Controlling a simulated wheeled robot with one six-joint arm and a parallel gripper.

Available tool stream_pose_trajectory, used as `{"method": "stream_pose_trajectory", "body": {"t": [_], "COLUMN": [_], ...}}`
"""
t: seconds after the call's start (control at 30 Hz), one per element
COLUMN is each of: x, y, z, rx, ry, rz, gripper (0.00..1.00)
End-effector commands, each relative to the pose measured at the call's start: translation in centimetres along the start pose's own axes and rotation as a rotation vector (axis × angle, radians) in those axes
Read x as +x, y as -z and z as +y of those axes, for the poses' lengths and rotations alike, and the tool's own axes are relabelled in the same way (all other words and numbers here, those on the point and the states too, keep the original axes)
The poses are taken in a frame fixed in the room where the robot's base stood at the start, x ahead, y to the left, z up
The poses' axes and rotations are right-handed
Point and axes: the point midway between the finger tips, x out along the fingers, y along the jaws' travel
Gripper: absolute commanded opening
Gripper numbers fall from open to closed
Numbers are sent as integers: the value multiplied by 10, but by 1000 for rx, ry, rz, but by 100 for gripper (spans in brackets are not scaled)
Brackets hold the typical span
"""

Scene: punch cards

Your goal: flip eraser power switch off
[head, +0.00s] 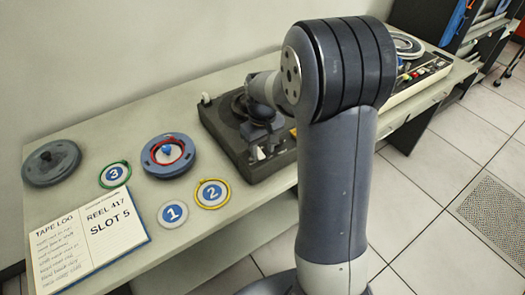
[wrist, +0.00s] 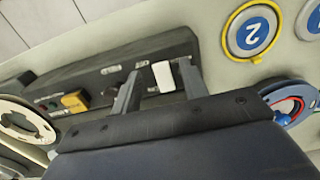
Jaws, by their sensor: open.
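The eraser (head: 222,122) is a dark, low box on the bench, partly covered by my arm in the head view. It also shows in the wrist view (wrist: 182,45) as a dark panel edge. A white block (wrist: 162,76), which looks like its switch cap, sits between my fingers in the wrist view. My gripper (wrist: 159,70) is open, with one finger on each side of that block. Whether the fingers touch it cannot be told. In the head view my gripper (head: 263,150) is at the front edge of the eraser. The switch's exact position is unclear.
A yellow block (wrist: 74,101) lies along the same dark panel. Discs numbered 1 (head: 173,213), 2 (head: 212,194) and 3 (head: 114,174), a blue reel (head: 154,168), a grey reel (head: 51,163) and a tape log (head: 90,235) lie left. A machine (head: 425,75) stands right.

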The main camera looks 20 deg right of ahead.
Motion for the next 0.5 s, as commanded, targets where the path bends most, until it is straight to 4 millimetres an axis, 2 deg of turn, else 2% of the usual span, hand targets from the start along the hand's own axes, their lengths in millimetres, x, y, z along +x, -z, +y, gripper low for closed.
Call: {"method": "stream_pose_trajectory", "body": {"t": [0.2,0.5], "x": [17,18], "y": [0,0], "z": [0,0], "rx": [0,0], "ry": [0,0], "rz": [0,0], "gripper": [42,40]}}
